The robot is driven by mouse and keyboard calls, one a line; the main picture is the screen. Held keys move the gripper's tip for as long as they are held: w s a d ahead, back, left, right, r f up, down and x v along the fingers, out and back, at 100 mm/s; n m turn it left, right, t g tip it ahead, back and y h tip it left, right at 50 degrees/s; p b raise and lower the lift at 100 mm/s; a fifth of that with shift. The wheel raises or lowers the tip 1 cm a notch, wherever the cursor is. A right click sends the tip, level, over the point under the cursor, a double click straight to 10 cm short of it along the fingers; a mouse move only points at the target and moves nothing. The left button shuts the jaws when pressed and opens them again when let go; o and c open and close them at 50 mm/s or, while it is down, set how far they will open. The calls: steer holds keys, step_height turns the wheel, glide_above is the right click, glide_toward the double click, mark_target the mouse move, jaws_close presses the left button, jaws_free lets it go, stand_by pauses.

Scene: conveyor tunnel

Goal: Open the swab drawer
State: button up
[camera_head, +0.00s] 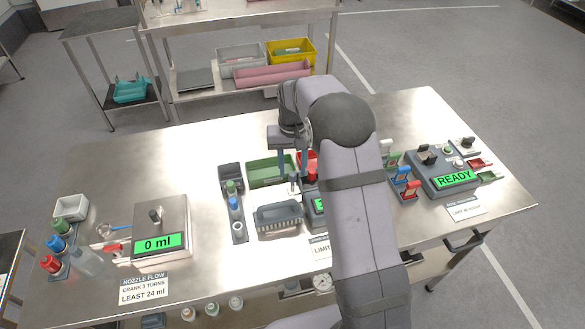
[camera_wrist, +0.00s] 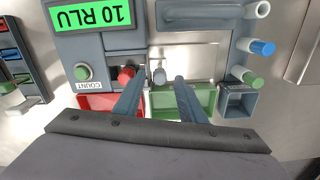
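No label that I can read names the swab drawer, so I cannot tell which part it is. A dark grey unit with a green "10 RLU" display (camera_wrist: 92,12) stands near my gripper; my arm hides most of it in the head view. It has a green button marked COUNT and a red knob (camera_wrist: 126,75). A small grey post with a rounded top (camera_wrist: 159,76) stands beside it. My gripper (camera_wrist: 158,80) is open and empty, its fingers apart, with the post in the gap between the tips as the wrist view shows it; contact is unclear.
A green tray (camera_head: 266,171), a red tray (camera_wrist: 98,102) and a dark bin (camera_head: 231,174) lie close by. A slotted grey holder (camera_head: 279,217) and tube rack (camera_head: 237,214) stand in front. The "0 ml" unit (camera_head: 160,229) is left, the "READY" unit (camera_head: 444,176) right.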

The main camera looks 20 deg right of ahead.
steer(key=shift+f, duration=0.9)
jaws_close()
steer(key=a, duration=0.8)
steer(key=shift+a, duration=0.15)
steer(key=shift+r, duration=0.1)
jaws_free()
step_height(320, 180, up, 7)
steer(key=b, duration=0.2)
steer(key=shift+r, duration=0.15)
